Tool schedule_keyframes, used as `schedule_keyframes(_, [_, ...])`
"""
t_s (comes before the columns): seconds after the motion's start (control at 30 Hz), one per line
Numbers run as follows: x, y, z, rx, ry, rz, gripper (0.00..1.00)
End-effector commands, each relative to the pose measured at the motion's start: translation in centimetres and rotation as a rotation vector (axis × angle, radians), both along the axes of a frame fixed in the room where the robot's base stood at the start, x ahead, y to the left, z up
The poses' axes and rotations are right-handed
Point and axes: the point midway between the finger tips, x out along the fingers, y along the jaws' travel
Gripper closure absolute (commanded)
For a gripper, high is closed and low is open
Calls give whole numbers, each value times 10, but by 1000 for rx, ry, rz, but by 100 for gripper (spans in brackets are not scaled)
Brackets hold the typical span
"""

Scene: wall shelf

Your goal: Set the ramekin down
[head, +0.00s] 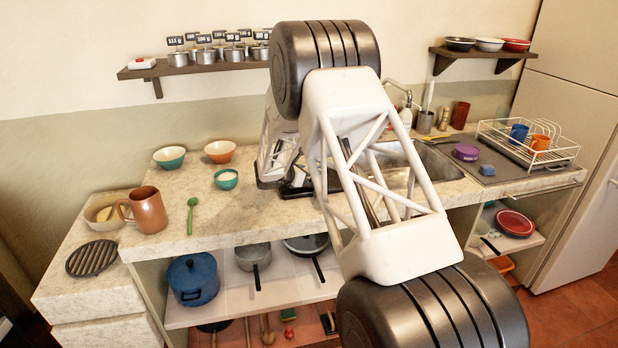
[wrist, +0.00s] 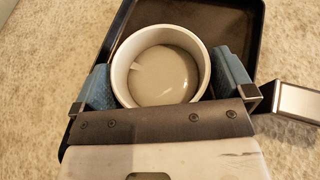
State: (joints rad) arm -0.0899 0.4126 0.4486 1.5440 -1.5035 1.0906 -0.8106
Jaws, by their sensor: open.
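A white ramekin (wrist: 118,70) with pale contents shows in the wrist view. It is upright within the outline of a dark rectangular tray (wrist: 205,18); its underside is hidden, so I cannot see the contact. My gripper (wrist: 163,82) is open, with one blue finger pad on each side of the ramekin. Both pads are very close to its wall; I cannot tell whether either touches. In the head view the dark tray (head: 297,192) shows on the stone counter, and my arm hides the ramekin.
The counter (head: 255,222) in front of the tray is clear. A sink (head: 420,165) and a dish rack (head: 560,152) are to the right.

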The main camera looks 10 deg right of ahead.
Motion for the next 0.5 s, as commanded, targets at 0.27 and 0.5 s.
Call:
schedule_keyframes(0.27, [-10,25,11,-1,0,2,0])
schedule_keyframes(0.5, [-23,58,26,0,0,2,0])
